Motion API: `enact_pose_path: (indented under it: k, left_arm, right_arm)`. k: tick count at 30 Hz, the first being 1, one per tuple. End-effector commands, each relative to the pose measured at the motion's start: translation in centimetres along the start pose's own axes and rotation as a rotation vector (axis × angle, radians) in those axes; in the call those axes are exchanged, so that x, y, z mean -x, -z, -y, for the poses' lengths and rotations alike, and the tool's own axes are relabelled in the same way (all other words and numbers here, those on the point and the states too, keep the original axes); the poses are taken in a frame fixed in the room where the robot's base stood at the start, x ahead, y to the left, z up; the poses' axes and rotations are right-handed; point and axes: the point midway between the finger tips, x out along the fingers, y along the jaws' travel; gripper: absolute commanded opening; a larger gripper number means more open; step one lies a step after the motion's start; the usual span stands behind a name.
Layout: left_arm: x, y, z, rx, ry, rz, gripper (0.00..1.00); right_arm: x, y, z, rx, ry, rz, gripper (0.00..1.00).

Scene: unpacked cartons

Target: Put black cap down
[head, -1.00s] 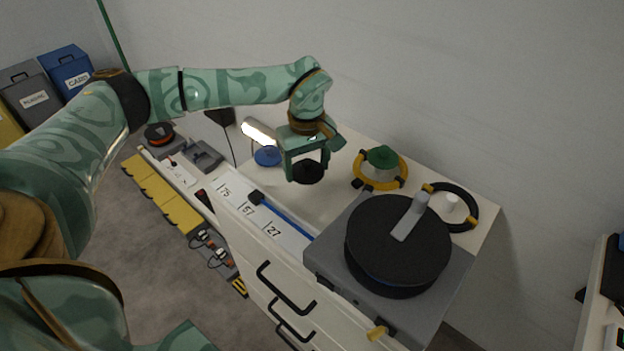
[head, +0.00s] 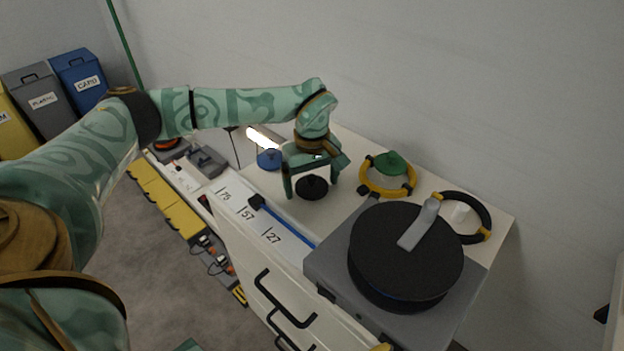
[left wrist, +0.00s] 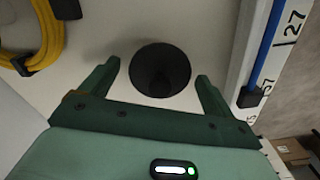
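The black cap (head: 312,187) is a round dark disc with a small knob, on or just above the white cabinet top (head: 345,150). In the left wrist view the cap (left wrist: 160,70) lies between and slightly beyond the fingertips, with a gap on each side. My left gripper (head: 312,190) is open around it, pointing down; its spread fingers also show in the left wrist view (left wrist: 158,74). My right gripper is not in view.
A blue round object (head: 269,159) stands left of the cap. A grey box with a large black disc (head: 405,255) fills the near right.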

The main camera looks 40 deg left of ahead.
Motion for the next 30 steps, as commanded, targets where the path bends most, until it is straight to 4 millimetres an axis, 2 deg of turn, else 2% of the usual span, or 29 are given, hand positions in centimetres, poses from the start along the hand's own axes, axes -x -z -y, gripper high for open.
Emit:
enact_pose_path:
  k: [5, 8, 15, 21, 25, 30]
  left_arm:
    - [0.1, 0.0, 0.0, 0.000, -0.001, 0.000, 0.89]
    - [1.4, 0.0, 0.0, 0.000, -0.004, -0.002, 0.89]
    - [7.2, 0.0, 0.0, 0.000, -0.009, -0.004, 0.89]
    - [11.1, 0.0, 0.0, 0.000, -0.006, -0.003, 0.89]
    - [12.2, 0.0, 0.0, 0.000, -0.004, -0.001, 0.89]
    - [12.4, 0.0, 0.0, 0.000, 0.000, 0.000, 0.89]
  right_arm:
    - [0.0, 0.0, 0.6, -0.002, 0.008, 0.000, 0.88]
    - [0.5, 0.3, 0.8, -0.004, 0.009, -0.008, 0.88]
    - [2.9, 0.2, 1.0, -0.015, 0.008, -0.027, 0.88]
    - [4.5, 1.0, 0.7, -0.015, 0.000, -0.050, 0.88]
    - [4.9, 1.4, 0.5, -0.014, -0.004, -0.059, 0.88]
    - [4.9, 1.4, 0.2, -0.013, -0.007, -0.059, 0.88]
